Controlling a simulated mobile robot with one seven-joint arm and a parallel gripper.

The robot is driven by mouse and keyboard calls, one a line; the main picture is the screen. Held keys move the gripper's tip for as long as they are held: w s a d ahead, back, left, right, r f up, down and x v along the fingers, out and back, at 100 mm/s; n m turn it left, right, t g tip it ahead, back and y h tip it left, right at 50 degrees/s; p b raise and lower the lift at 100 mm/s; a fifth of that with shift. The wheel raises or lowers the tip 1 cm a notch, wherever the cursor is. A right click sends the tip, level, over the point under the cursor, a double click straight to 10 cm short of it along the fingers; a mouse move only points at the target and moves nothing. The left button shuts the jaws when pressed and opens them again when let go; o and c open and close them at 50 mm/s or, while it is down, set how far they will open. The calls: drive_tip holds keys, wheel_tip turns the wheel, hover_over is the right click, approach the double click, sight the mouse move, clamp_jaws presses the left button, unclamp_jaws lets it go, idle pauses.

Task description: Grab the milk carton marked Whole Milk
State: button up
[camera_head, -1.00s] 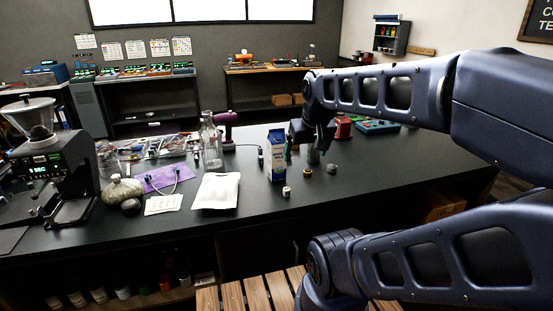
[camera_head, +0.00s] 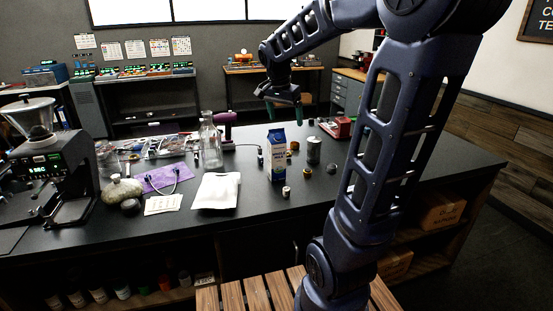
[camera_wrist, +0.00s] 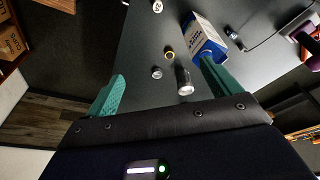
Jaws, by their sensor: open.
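The milk carton (camera_head: 277,156) is a blue and white gable-top box standing upright on the black counter, near its middle. Its label is too small to read. It also shows in the wrist view (camera_wrist: 206,36), at the upper right, beyond one green finger. My gripper (camera_head: 284,98) is above and behind the carton in the head view, raised clear of the counter. In the wrist view its two green fingers (camera_wrist: 160,84) are spread wide with nothing between them held. The carton is apart from the fingers.
A dark metal can (camera_head: 313,151) stands right of the carton, with small caps (camera_head: 304,172) nearby. A white cap (camera_head: 286,191) lies in front. A glass bottle (camera_head: 210,142) and white pouch (camera_head: 217,191) are to the left. A red box (camera_head: 337,128) sits behind right.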

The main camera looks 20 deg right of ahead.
sight(278, 131)
drive_tip(key=w+a+f+m+g+h, duration=0.15)
drive_tip(key=w+m, duration=0.25)
drive_tip(key=w, duration=0.4)
drive_tip(key=w+a+f+m+h, duration=0.1)
drive_tip(key=w+f+m, duration=0.1)
drive_tip(key=w+m, duration=0.35)
drive_tip(key=shift+n, duration=0.95)
drive_tip(key=f, duration=0.1)
drive_tip(key=w+d+f, duration=0.1)
drive_tip(key=f, duration=0.1)
drive_tip(key=d+f, duration=0.1)
drive_tip(key=f, duration=0.1)
drive_tip(key=shift+w+d+f, duration=0.1)
drive_tip(key=shift+w+f, duration=0.05)
drive_tip(key=shift+w, duration=0.2)
drive_tip(key=shift+w+d+x, duration=0.1)
drive_tip(key=shift+d+x, duration=0.05)
drive_tip(key=shift+x, duration=1.15)
drive_tip(key=shift+w+d+x, duration=0.1)
drive_tip(key=shift+w+x, duration=0.05)
drive_tip(key=shift+x, duration=1.2)
clamp_jaws()
